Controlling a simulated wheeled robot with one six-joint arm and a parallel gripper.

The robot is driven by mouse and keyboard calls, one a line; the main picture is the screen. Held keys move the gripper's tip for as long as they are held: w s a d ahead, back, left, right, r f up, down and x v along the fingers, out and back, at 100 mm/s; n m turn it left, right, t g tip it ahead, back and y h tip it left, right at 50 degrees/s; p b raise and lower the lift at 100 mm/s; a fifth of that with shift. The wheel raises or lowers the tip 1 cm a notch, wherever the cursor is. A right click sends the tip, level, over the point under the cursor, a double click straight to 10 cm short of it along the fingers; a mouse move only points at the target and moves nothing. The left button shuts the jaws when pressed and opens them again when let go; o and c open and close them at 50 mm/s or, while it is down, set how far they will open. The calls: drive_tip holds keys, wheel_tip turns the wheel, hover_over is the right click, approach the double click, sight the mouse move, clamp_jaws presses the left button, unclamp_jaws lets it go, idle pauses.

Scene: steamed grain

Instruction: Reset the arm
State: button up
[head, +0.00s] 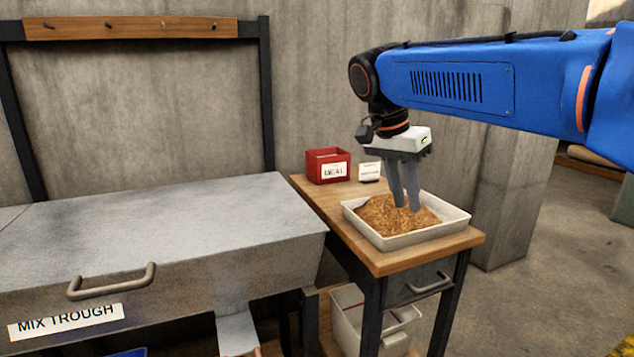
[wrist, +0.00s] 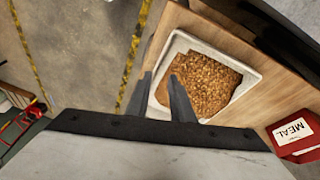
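My gripper (head: 406,208) hangs from my blue arm and points down over a white tray (head: 463,215) of brown grain (head: 385,216). Its two grey fingers are apart with nothing between them. In the head view the fingertips overlap the grain; I cannot tell whether they touch it. In the wrist view, the fingers (wrist: 161,80) show in front of the tray (wrist: 252,80) and its grain (wrist: 207,80).
The tray stands on a small wooden table (head: 330,208) with a red MEAL box (head: 327,166) and a small white card (head: 369,171). A closed grey mix trough (head: 160,230) stands to the left. A white bin (head: 350,315) is below the table. A concrete wall rises behind.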

drive_tip(key=s+d+f+n+t+y, duration=0.1)
drive_tip(key=s+d+f+n, duration=0.4)
drive_tip(key=s+f, duration=0.6)
drive_tip(key=s+d+f+n+t+y, duration=0.2)
drive_tip(key=s+d+f+n, duration=0.3)
drive_tip(key=s+f, duration=0.6)
drive_tip(key=shift+s+d+f+t, duration=0.25)
drive_tip(key=shift+s+d+t, duration=0.1)
drive_tip(key=shift+d+t, duration=0.05)
